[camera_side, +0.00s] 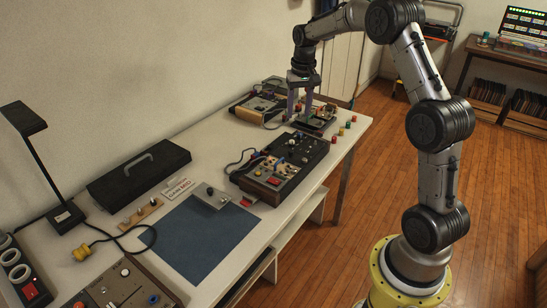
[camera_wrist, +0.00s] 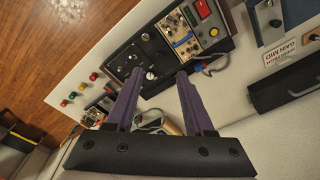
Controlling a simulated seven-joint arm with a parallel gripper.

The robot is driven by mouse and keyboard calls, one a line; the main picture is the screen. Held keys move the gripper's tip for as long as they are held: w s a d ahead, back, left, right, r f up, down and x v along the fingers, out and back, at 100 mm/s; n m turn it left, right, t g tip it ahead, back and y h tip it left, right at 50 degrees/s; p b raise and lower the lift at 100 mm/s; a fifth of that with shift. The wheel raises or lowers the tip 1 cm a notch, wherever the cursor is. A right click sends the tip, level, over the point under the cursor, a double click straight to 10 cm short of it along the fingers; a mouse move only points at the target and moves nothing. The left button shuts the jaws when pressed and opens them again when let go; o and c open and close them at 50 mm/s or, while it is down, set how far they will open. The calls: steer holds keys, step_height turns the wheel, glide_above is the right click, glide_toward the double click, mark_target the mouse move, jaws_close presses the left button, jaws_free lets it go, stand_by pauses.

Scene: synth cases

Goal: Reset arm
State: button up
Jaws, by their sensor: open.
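My gripper (camera_side: 303,97) is open, with two purple fingers pointing down over the far end of the white workbench (camera_side: 278,212). It also shows in the wrist view (camera_wrist: 155,90), where the fingers are spread apart with nothing held between them. A black control box (camera_side: 281,161) with knobs lies on the bench nearer the camera than the gripper. In the wrist view this box (camera_wrist: 130,57) lies past the fingertips. A small device (camera_side: 318,122) sits on the bench under the gripper, partly hidden by the fingers. I cannot tell whether the fingers touch it.
Several coloured pegs (camera_side: 341,130) stand near the bench's right edge. A black case (camera_side: 140,172), a blue mat (camera_side: 205,240), a desk lamp (camera_side: 25,120) and loose cables occupy the near bench. Another device (camera_side: 258,106) lies by the wall. Wooden floor (camera_side: 400,160) is open to the right.

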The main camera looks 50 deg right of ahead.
steer(key=s+a+r+n+t, duration=0.2)
steer(key=s+a+r, duration=0.2)
steer(key=a+r, duration=0.4)
steer(key=s+a+r+n+t, duration=0.1)
steer(key=s+a+r+n, duration=0.1)
steer(key=s+a+r, duration=0.45)
steer(key=s+a+r+n+t, duration=0.2)
steer(key=s+a, duration=0.6)
steer(key=s+a+f+n, duration=0.1)
steer(key=s+f+n, duration=0.1)
steer(key=s+f, duration=0.5)
steer(key=shift+s+a+f, duration=0.3)
steer(key=shift+s+f, duration=0.1)
steer(key=shift+s, duration=0.45)
